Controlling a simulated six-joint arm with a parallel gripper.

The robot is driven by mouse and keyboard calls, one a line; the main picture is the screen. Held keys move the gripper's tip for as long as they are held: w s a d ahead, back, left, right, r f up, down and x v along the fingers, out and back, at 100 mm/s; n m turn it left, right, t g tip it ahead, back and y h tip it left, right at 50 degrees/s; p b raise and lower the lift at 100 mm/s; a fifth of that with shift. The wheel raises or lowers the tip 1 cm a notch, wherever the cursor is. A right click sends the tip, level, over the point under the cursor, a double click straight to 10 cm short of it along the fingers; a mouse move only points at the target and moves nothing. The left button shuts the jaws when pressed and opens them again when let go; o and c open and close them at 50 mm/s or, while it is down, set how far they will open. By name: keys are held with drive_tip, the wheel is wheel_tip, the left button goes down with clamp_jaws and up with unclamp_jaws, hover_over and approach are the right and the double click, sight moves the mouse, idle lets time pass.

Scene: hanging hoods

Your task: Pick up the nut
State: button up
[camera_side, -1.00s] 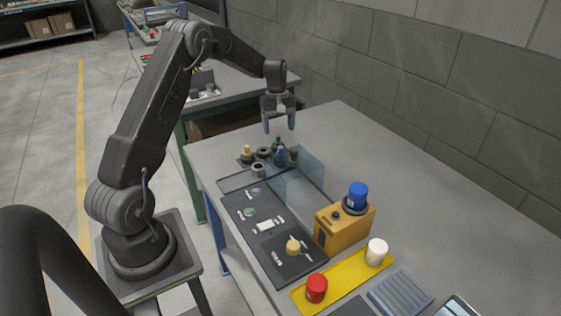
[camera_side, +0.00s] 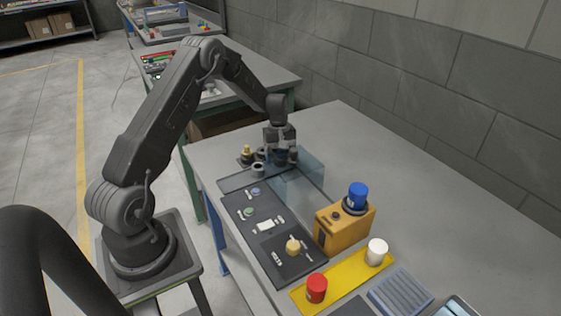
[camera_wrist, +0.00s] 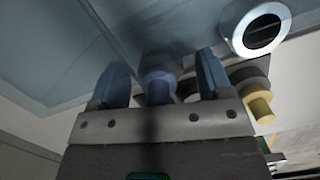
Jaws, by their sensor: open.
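My gripper (camera_side: 281,158) is low behind the clear panel, among small parts at the table's far left. In the wrist view its two blue fingers (camera_wrist: 162,68) are apart, with a blurred blue rounded part (camera_wrist: 158,86) showing between them. A pale ring with a dark hole (camera_wrist: 262,32), which looks like a nut, is right of the fingers. A similar ring (camera_side: 258,169) stands left of my gripper in the side view. I cannot tell which part is the task's nut. My gripper hides several parts there.
The clear panel (camera_side: 300,184) stands close in front of my gripper. A yellow-topped part (camera_side: 246,153) is to the left. A dark control panel (camera_side: 262,226), an orange box (camera_side: 343,230) and a yellow strip (camera_side: 335,287) lie nearer.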

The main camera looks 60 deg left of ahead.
drive_tip(key=shift+c, duration=0.2)
drive_tip(key=c, duration=1.1)
drive_tip(key=shift+r, duration=0.1)
drive_tip(key=shift+r, duration=0.1)
